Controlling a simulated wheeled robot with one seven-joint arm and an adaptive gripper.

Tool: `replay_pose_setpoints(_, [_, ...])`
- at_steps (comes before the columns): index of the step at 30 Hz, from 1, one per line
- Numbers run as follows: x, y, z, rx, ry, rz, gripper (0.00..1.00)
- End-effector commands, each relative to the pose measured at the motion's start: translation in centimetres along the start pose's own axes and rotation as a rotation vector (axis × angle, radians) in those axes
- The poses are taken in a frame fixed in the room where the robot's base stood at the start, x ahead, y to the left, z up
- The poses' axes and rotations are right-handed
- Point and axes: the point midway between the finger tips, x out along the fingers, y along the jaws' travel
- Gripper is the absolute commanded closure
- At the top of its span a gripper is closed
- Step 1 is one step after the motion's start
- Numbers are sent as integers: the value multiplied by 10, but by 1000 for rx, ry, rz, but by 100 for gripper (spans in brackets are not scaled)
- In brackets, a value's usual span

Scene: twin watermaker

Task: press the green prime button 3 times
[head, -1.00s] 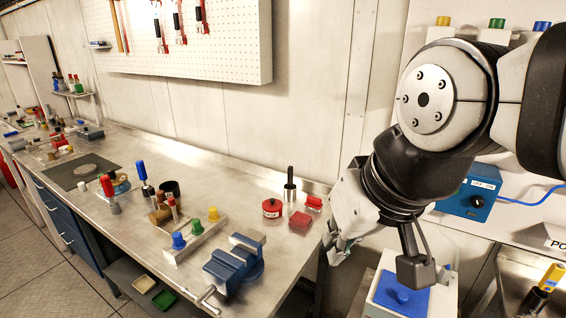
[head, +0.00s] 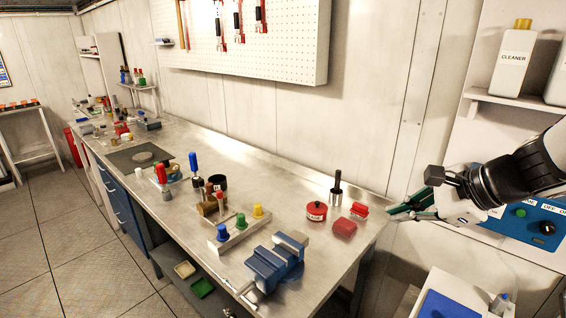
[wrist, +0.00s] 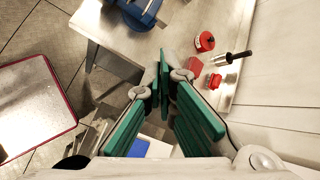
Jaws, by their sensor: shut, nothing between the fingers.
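The green button (head: 520,212) is a small round button on the face of a blue control box (head: 500,227) at the right of the head view. My arm partly covers that box. My gripper (head: 392,213) has green fingers and is shut and empty. It points left, away from the button, with its tips beside the bench's right end in the head view. The gripper also shows in the wrist view (wrist: 163,75). The green button is not visible in the wrist view.
A dark knob (head: 547,228) sits right of the green button. A metal workbench (head: 150,230) carries a blue vise (head: 277,262), a red tin (head: 316,211) and red blocks. A white box with a blue top (head: 450,305) stands below my gripper. A cleaner bottle (head: 513,60) stands on the shelf above.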

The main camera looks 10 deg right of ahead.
Motion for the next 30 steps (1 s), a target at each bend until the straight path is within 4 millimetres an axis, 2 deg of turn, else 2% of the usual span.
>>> replay_pose_setpoints(1, [0, -11, -24, 133, -4, -49, 100])
replay_pose_setpoints(6, [-8, -38, -95, 513, -28, -219, 100])
replay_pose_setpoints(9, [-16, -47, -137, 709, -43, -318, 100])
replay_pose_setpoints(15, [-39, -49, -222, 1054, -73, -511, 100])
replay_pose_setpoints(18, [-50, -45, -257, 1188, -88, -595, 100])
replay_pose_setpoints(21, [-59, -39, -283, 1288, -100, -661, 100])
replay_pose_setpoints(24, [-66, -34, -301, 1353, -109, -705, 100])
replay_pose_setpoints(30, [-70, -30, -313, 1399, -115, -738, 100])
